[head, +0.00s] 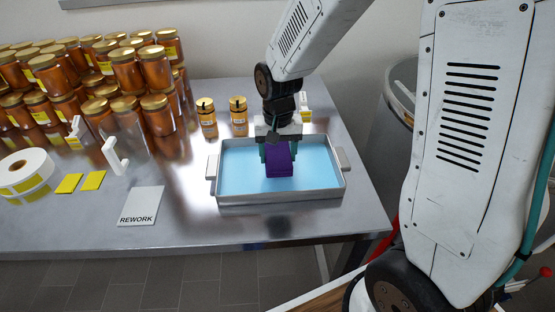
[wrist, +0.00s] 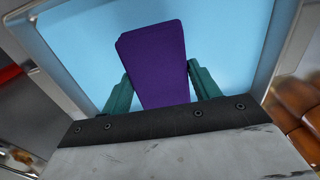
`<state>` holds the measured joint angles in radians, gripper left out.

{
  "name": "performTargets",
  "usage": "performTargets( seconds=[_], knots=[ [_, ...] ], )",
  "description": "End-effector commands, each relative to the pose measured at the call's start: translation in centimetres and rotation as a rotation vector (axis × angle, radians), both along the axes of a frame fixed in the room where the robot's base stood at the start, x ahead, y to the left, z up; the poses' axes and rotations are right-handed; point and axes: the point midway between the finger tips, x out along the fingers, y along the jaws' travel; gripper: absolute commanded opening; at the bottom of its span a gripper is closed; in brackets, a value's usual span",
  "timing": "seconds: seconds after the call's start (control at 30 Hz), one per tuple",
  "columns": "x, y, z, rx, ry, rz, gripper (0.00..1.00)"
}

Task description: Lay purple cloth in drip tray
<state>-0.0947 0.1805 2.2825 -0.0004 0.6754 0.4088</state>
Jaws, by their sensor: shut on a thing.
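The purple cloth (head: 279,162) is a folded block held between the teal fingers of my gripper (head: 277,152). In the wrist view the cloth (wrist: 155,62) sits between both fingertips of my gripper (wrist: 158,85), with a finger against each side. The drip tray (head: 281,197) is a metal tray with side handles and a light blue inside. The cloth is over the middle of the tray, inside its rim as seen from the head. I cannot tell whether its underside touches the tray floor. The tray rim (wrist: 262,62) also surrounds the cloth in the wrist view.
Stacked amber jars (head: 120,70) fill the table's back left. Two small jars (head: 239,115) stand behind the tray. A label roll (head: 27,173), yellow cards (head: 80,182), a white bracket (head: 115,156) and a REWORK card (head: 142,205) lie left. Bare table separates card and tray.

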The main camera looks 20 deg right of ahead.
Motion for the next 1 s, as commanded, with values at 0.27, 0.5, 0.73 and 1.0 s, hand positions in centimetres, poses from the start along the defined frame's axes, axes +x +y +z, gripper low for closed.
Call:
performTargets(
  seconds=[0.27,0.5,0.73,1.0],
  knots=[
    [0.0,0.0,-2.5,0.0,0.0,-0.001,0.4],
    [0.0,0.0,-2.8,0.0,0.002,0.0,0.4],
    [0.0,0.0,-2.8,0.0,0.001,0.0,0.83],
    [0.1,0.0,-1.9,0.0,-0.002,0.0,0.83]
  ],
)
